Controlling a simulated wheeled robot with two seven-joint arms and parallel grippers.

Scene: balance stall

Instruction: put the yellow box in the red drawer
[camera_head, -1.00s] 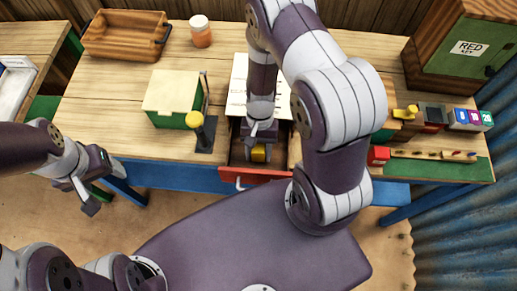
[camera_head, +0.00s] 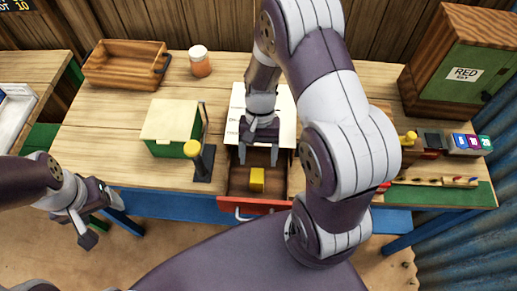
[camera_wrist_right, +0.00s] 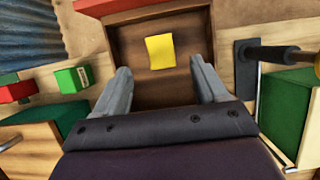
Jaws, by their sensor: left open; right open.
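The yellow box (camera_head: 257,180) lies inside the open red drawer (camera_head: 262,206), on its wooden floor. The drawer is pulled out from the table's front. In the right wrist view the yellow box (camera_wrist_right: 160,52) sits in the drawer near the red front (camera_wrist_right: 105,6), apart from the fingers. My right gripper (camera_head: 259,160) is open and empty, above the back part of the drawer; its fingers (camera_wrist_right: 160,82) also show in the right wrist view. My left gripper (camera_head: 92,222) is open and empty, off the table's front left.
A green box with a cream lid (camera_head: 172,121) and a dark stand with a yellow knob (camera_head: 202,160) stand left of the drawer. A wooden tray (camera_head: 125,65) and a jar (camera_head: 200,62) are at the back. A green-doored cabinet (camera_head: 462,70) stands at the right.

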